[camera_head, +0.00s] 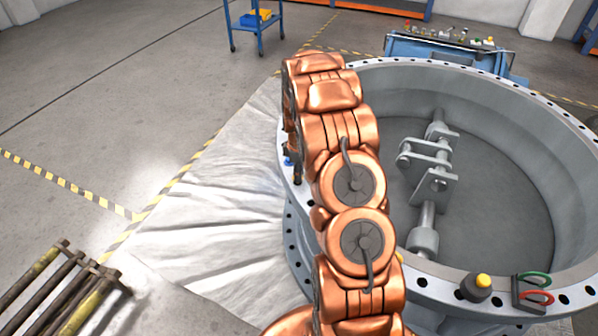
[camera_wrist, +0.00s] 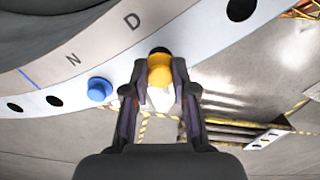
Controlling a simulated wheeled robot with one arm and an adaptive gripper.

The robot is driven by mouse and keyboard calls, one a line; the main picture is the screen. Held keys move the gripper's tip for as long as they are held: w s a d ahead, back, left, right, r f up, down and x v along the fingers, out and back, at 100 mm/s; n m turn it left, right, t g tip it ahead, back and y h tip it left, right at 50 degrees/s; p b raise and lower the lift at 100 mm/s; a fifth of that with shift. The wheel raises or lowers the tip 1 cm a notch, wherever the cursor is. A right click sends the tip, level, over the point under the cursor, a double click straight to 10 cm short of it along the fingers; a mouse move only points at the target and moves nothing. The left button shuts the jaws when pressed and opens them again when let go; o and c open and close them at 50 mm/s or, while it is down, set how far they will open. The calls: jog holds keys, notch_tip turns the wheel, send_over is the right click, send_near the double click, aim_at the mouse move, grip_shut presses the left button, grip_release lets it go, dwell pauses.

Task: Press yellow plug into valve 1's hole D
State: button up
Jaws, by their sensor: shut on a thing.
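In the wrist view my gripper (camera_wrist: 160,84) is shut on the yellow plug (camera_wrist: 160,70), a small rounded piece between the two fingertips. The plug is over the pale flange (camera_wrist: 205,38) of the valve, near its outer edge. A dark hole (camera_wrist: 159,51) shows just beyond the plug, and the plug overlaps its near side; I cannot tell whether the plug is in it. The letter D (camera_wrist: 131,20) is marked on the rim close by. In the head view the big grey valve (camera_head: 510,110) stands at right; my copper arm hides the gripper and plug.
A blue plug (camera_wrist: 99,89) sits in the flange left of my gripper, near the letter N (camera_wrist: 72,58). Other flange holes (camera_wrist: 240,9) are empty. A black, yellow-topped item (camera_head: 477,288) and red and green rings (camera_head: 535,289) lie on the near rim.

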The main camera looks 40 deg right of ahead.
jog(key=shift+f+b, duration=0.7)
jog(key=shift+f, duration=0.3)
dwell(1.2)
jog(key=o, duration=0.9)
jog(key=o, duration=0.5)
jog(key=shift+c, duration=0.2)
jog(key=shift+r, duration=0.1)
jog(key=shift+r, duration=2.9)
jog(key=shift+s, duration=0.15)
